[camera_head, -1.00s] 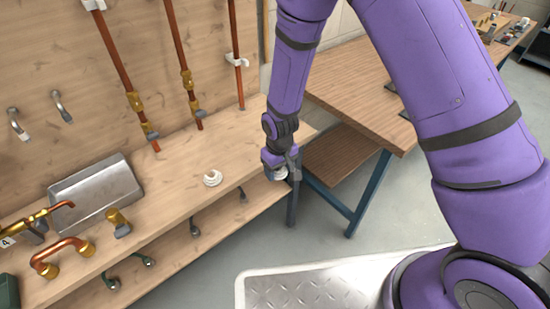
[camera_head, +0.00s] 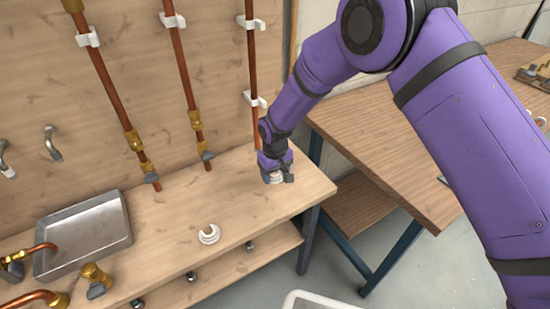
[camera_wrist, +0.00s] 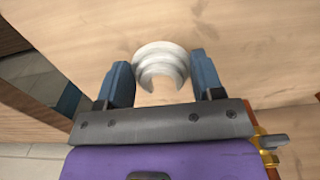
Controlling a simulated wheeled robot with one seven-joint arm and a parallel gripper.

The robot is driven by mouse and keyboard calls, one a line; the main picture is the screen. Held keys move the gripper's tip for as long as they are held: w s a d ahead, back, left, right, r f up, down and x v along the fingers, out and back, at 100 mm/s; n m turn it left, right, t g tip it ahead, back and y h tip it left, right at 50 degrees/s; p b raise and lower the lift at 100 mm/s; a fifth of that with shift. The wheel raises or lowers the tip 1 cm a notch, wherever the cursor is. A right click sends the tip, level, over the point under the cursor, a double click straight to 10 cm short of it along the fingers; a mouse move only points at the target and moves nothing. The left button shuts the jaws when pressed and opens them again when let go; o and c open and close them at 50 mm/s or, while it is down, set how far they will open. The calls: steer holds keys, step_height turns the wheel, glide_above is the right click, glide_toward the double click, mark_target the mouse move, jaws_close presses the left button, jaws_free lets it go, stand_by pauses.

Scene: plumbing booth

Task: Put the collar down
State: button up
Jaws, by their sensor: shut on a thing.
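My gripper (camera_head: 276,174) is over the right end of the wooden bench (camera_head: 165,235), close to its top. It is shut on a white stepped collar (camera_wrist: 161,58) with an open side. In the wrist view the collar sits between the two blue-grey fingers. In the head view only a little of the held collar (camera_head: 273,179) shows under the gripper. I cannot tell whether it touches the bench. A second white collar (camera_head: 209,236) lies on the bench to the left of my gripper.
A metal tray (camera_head: 85,236) and copper pipe pieces with brass fittings (camera_head: 94,275) are at the left. Upright copper pipes (camera_head: 177,62) run up the back panel behind the bench. A brown table (camera_head: 400,150) stands to the right. The bench around my gripper is clear.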

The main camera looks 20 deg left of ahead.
steer(key=w+a, duration=0.1)
steer(key=w, duration=0.2)
steer(key=w+a, duration=0.2)
steer(key=w, duration=0.1)
steer(key=w+a+f, duration=0.1)
steer(key=w+a, duration=0.1)
steer(key=w, duration=0.1)
steer(key=shift+w+a, duration=0.15)
steer(key=shift+w, duration=0.25)
steer(key=shift+f, duration=1.75)
steer(key=shift+f, duration=0.15)
steer(key=o, duration=0.9)
step_height(320, 180, up, 8)
steer(key=shift+f, duration=0.15)
